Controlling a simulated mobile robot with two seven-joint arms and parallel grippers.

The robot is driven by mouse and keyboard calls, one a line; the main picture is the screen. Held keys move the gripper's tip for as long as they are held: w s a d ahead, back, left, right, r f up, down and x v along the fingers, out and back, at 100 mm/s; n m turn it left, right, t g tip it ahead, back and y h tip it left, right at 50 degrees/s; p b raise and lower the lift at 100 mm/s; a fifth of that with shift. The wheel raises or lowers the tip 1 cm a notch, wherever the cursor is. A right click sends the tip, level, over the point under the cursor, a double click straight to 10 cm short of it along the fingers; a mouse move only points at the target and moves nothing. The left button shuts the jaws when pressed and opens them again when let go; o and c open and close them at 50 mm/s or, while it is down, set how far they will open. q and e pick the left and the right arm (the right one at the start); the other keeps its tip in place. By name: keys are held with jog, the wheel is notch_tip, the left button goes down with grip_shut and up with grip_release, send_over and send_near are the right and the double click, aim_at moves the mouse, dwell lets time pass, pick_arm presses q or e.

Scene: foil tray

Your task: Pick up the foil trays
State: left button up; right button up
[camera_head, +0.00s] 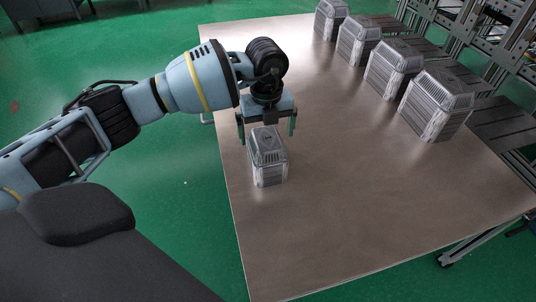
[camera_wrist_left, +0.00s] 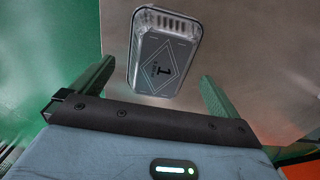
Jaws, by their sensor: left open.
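A silver foil tray stack (camera_head: 268,158) stands alone near the left edge of the table. My left gripper (camera_head: 267,130) is open above and just behind it, with its fingers pointing down. In the left wrist view, the foil tray stack (camera_wrist_left: 163,52) shows a top marked with a 1 and a diamond, beyond the two spread fingers of my left gripper (camera_wrist_left: 155,85). I cannot tell whether any finger touches it. Several more foil tray stacks (camera_head: 437,103) stand in a row along the table's far right side. My right gripper is not in view.
The table (camera_head: 340,200) is bare in the middle and toward the front. A metal rack (camera_head: 485,45) stands along the right side, close behind the row of trays. Green floor (camera_head: 180,200) lies to the left of the table.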

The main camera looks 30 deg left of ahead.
pick_arm(q)
notch_tip(320, 180, down, 2)
jog(key=shift+f, duration=0.2)
jog(key=shift+f+b, duration=1)
jog(key=shift+f, duration=1.65)
jog(key=shift+c, duration=0.4)
jog(key=c, duration=0.5)
jog(key=shift+r, duration=0.1)
jog(key=c, duration=0.4)
jog(key=shift+o, duration=0.2)
